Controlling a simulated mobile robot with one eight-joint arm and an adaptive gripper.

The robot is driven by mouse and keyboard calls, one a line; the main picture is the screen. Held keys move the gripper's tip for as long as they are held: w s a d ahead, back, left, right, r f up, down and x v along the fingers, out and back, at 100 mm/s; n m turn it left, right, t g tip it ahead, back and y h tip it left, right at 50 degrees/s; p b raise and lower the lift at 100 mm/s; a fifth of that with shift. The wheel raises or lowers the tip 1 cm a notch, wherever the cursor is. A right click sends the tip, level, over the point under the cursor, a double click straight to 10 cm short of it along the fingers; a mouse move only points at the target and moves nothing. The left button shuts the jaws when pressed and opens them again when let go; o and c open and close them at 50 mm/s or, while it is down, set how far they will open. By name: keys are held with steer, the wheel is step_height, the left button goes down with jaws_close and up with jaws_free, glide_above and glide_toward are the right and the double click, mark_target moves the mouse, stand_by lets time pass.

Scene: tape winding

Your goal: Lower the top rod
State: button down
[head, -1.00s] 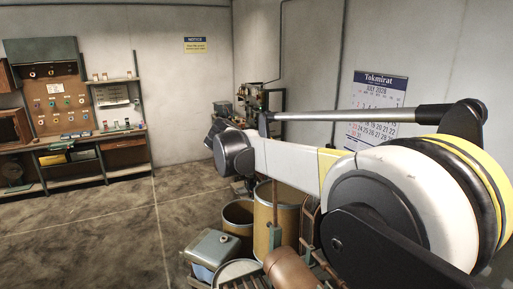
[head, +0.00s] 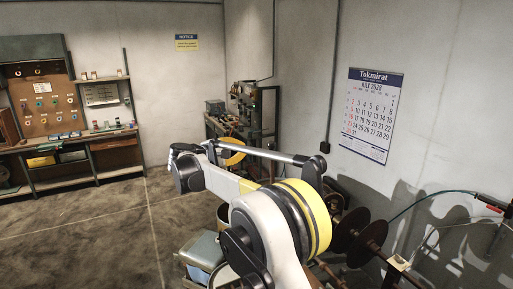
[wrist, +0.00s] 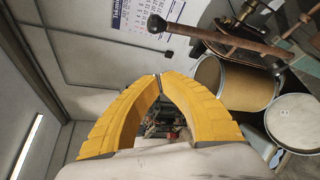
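My gripper (wrist: 160,76) shows in the wrist view as two curved yellow fingers. Their tips meet or nearly meet, and nothing shows held between them. A brown rod (wrist: 225,40) with a rounded end crosses the upper right of the wrist view, slightly tilted. Its end lies above my fingertips in the picture, apart from them; I cannot tell the depth or whether it is the top rod. In the head view, dark brown reels (head: 372,243) stand at the lower right behind my arm, which hides part of that equipment.
A tan drum (wrist: 235,90) and a white-topped drum (wrist: 293,122) stand right of my gripper in the wrist view. A workbench (head: 75,165) is at the left in the head view, and a machine on a stand (head: 245,105) is at the back. The left floor is clear.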

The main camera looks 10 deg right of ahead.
steer(key=w+d+p, duration=0.3)
steer(key=d, duration=0.5)
steer(key=shift+w+d+f, duration=0.15)
steer(key=shift+w+d, duration=0.05)
steer(key=shift+d, duration=0.1)
steer(key=shift+s, duration=0.2)
